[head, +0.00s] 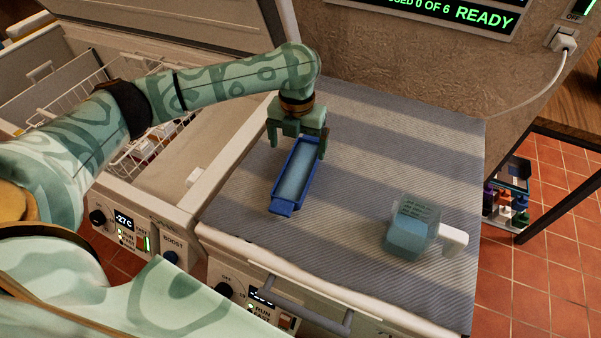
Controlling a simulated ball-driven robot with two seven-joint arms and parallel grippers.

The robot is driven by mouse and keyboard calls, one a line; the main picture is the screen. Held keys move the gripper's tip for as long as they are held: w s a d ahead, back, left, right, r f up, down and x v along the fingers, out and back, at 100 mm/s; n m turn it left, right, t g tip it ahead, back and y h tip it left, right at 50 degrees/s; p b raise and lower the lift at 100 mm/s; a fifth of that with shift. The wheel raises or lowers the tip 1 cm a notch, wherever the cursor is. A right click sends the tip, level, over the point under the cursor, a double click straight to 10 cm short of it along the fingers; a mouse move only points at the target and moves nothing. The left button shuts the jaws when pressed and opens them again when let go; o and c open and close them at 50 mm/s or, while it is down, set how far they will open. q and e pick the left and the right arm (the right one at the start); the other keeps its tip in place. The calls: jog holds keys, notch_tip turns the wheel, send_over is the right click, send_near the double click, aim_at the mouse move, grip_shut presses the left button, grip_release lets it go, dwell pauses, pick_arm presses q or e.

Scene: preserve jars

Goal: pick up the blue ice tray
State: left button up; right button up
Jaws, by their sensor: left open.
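The blue ice tray (295,178) is a long, narrow tray with a pale blue fill, lying on the striped grey mat. My left gripper (297,148) is at the tray's far end, with its two fingers apart, one on each side of the tray. The fingers look open; I cannot tell whether either one touches the tray. My right gripper is not in the head view.
A clear jug (412,226) with blue liquid and a white handle stands on the mat (350,270) to the right. An open chest freezer (170,195) with a wire basket is at the left. A display board (450,12) hangs at the back.

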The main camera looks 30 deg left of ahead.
aim_at(298, 174)
pick_arm(q)
jog(key=f, duration=0.3)
jog(key=shift+w+f+b, duration=0.2)
jog(key=shift+f+b, duration=0.05)
jog(key=shift+b, duration=0.15)
jog(key=shift+s+f, duration=0.1)
jog(key=shift+f, duration=0.25)
notch_tip(298, 174, down, 5)
jog(key=b, duration=0.2)
jog(key=shift+b, duration=0.4)
jog(key=shift+r, duration=0.1)
jog(key=shift+c, duration=0.6)
jog(key=c, duration=1.2)
jog(key=shift+r, duration=0.15)
